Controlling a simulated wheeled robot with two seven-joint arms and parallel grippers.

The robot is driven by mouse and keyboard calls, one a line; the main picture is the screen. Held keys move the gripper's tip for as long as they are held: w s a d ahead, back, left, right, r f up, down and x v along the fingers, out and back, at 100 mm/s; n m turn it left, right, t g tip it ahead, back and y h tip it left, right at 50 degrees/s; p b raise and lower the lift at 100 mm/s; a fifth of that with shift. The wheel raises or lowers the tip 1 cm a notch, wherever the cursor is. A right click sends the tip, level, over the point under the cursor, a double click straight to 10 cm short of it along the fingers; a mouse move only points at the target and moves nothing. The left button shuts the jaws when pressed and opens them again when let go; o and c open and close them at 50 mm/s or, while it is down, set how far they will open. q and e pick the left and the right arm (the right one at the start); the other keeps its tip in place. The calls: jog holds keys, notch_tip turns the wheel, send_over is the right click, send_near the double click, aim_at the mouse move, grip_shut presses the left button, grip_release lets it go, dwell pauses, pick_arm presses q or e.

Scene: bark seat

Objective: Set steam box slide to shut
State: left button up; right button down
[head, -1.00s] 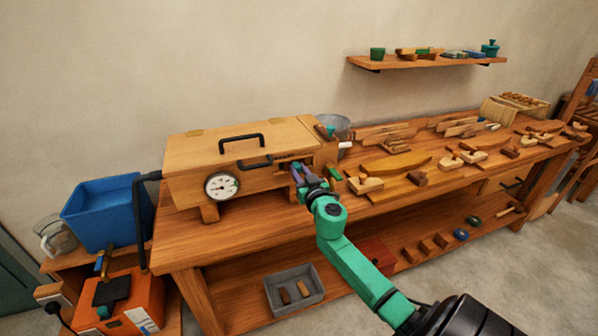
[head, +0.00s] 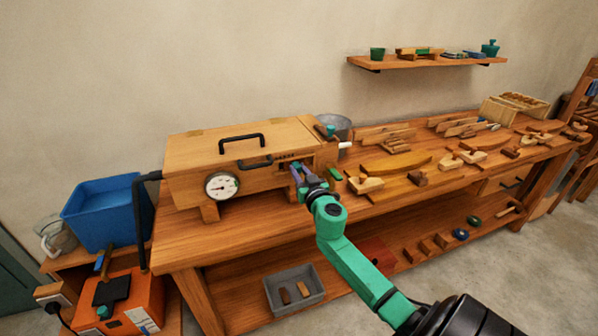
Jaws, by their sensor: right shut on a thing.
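The steam box (head: 190,192) is a long wooden box on the left end of the workbench, with a black handle on its lid, another on its front and a round dial. My right gripper (head: 297,171) is at the right part of the box's front face, shut on a small part there, which I take to be the slide. The jaws mostly hide that part, so its exact position cannot be told. My left gripper is not in view.
The workbench (head: 190,242) carries several wooden pieces and tools right of the box. A metal bucket (head: 342,124) stands behind the box's right end. A blue bin (head: 95,215) and an orange unit (head: 140,290) stand at left. A grey tray (head: 277,301) lies on the lower shelf.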

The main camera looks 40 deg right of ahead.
aim_at(284, 167)
jog(key=a, duration=0.1)
jog(key=w+a, duration=0.1)
jog(key=a, duration=0.1)
jog(key=shift+f, duration=0.1)
jog(key=c, duration=1)
grip_release()
jog(key=o, duration=0.3)
jog(key=shift+a, duration=0.1)
jog(key=shift+s, duration=0.1)
